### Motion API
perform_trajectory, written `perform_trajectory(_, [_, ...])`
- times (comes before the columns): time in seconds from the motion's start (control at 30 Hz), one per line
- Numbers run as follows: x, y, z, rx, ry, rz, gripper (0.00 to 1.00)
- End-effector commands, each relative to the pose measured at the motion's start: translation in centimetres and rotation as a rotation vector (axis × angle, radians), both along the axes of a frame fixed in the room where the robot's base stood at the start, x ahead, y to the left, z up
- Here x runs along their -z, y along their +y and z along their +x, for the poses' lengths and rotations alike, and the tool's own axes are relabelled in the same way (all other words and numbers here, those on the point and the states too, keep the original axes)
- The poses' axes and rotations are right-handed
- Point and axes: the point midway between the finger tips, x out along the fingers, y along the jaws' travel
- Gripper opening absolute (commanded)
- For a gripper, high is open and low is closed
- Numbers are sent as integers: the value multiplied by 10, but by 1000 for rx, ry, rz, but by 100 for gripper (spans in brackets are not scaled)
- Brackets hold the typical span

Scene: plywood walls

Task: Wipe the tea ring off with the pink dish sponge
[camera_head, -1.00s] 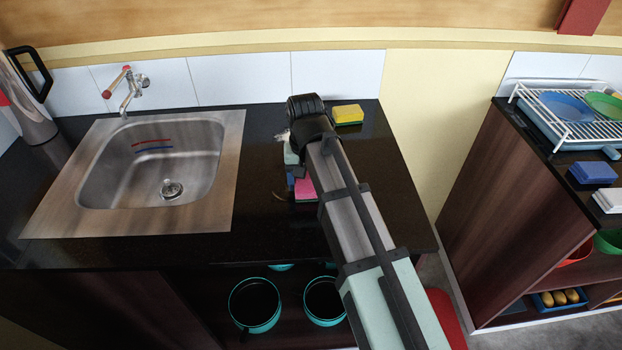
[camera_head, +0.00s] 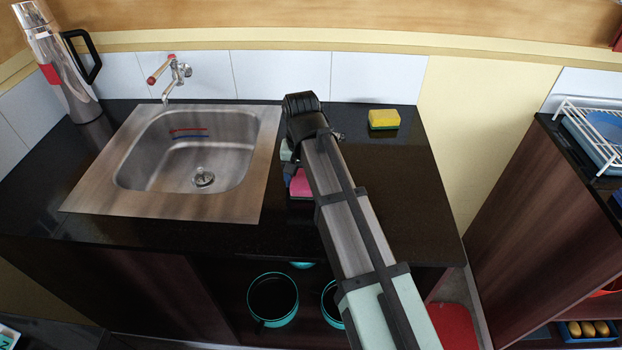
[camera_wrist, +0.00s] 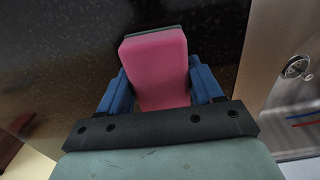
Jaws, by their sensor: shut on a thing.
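The pink dish sponge (camera_head: 301,185) is low over the dark counter, just right of the sink, partly behind my arm. In the wrist view the sponge (camera_wrist: 156,72) has a pink body and a dark green edge. My gripper (camera_wrist: 160,84) is shut on it, with a blue finger at each side. In the head view my gripper (camera_head: 290,178) is mostly hidden by the arm. I cannot tell whether the sponge touches the counter. I cannot make out the tea ring in either current view; sponge and arm hide part of the counter.
The steel sink (camera_head: 248,200) lies close on the left, with a tap (camera_head: 175,78) behind it. A yellow sponge (camera_head: 383,118) sits at the counter's back right. A flask (camera_head: 58,65) stands at far left. The counter right of my arm (camera_head: 395,190) is clear.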

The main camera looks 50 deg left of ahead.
Motion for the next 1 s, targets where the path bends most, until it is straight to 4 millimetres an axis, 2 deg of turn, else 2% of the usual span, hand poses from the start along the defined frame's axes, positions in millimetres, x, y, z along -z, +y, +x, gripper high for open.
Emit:
perform_trajectory(0.2, [0,17,17,1,-1,0,27])
perform_trajectory(0.3, [0,5,23,2,-1,0,27])
perform_trajectory(1.0, [0,-41,68,2,-1,-1,27])
